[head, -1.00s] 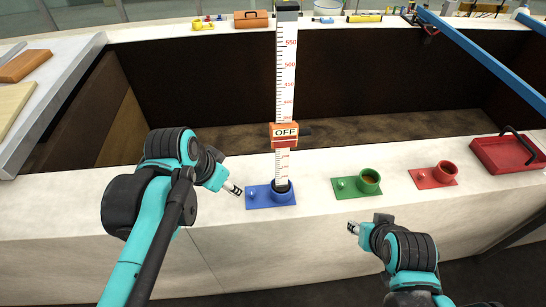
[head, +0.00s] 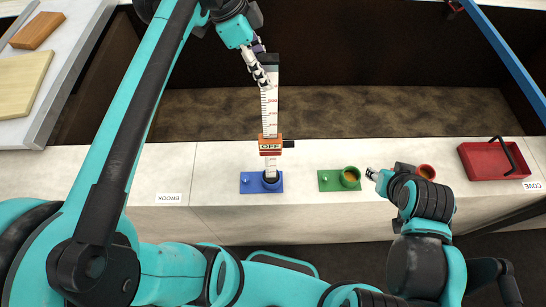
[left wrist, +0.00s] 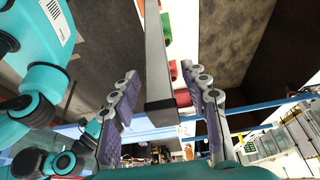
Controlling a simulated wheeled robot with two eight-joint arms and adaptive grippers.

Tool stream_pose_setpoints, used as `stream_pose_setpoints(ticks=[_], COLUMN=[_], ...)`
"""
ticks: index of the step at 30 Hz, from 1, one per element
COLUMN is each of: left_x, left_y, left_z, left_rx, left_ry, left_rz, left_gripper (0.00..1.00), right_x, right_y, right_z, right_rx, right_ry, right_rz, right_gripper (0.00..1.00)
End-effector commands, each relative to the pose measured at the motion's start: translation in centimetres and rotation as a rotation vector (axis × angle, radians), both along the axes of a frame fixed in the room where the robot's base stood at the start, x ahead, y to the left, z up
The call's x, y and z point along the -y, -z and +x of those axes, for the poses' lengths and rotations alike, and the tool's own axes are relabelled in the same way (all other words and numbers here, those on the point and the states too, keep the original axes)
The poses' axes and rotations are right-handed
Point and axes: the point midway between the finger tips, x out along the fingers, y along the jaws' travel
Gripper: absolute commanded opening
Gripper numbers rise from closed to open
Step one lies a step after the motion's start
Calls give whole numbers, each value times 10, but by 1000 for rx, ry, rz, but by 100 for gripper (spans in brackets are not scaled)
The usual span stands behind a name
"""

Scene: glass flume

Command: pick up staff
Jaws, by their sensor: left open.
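The staff (head: 269,106) is a tall white graduated strip with a dark top. It stands upright in the round socket of the blue holder (head: 248,182), with an orange block marked OFF (head: 270,147) low on it. My left gripper (head: 262,76) is open at the upper end of the staff. In the left wrist view the staff (left wrist: 157,60) runs as a grey bar between the spread fingers of my left gripper (left wrist: 163,88), with gaps visible beside it. My right gripper (head: 371,174) hangs near the green holder, apart from the staff; its jaws are too small to read.
A green holder (head: 328,181) and a partly covered red holder (head: 427,171) stand right of the blue one on the pale ledge (head: 215,160). A red tray (head: 482,162) is farther right. A blue bar (head: 505,55) crosses the upper right. Boards lie at the left.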

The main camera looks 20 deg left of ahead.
Motion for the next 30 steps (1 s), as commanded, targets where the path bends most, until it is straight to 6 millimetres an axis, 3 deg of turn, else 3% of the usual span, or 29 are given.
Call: stream_pose_setpoints(ticks=[12,20,25,30], left_x=[26,27,27,27], left_y=[46,49,49,48], left_z=[9,10,10,9], left_rx=[0,0,0,1], left_ry=[-1,-3,-3,-4], left_rz=[1,1,1,-1], left_gripper=[46,46,1,0], right_x=[0,0,0,0], right_y=[-14,-14,-14,-14], right_z=[0,0,0,0], right_rx=[0,0,0,0], right_ry=[0,0,0,0], right_rz=[0,0,0,0], right_gripper=[40,40,40,40])
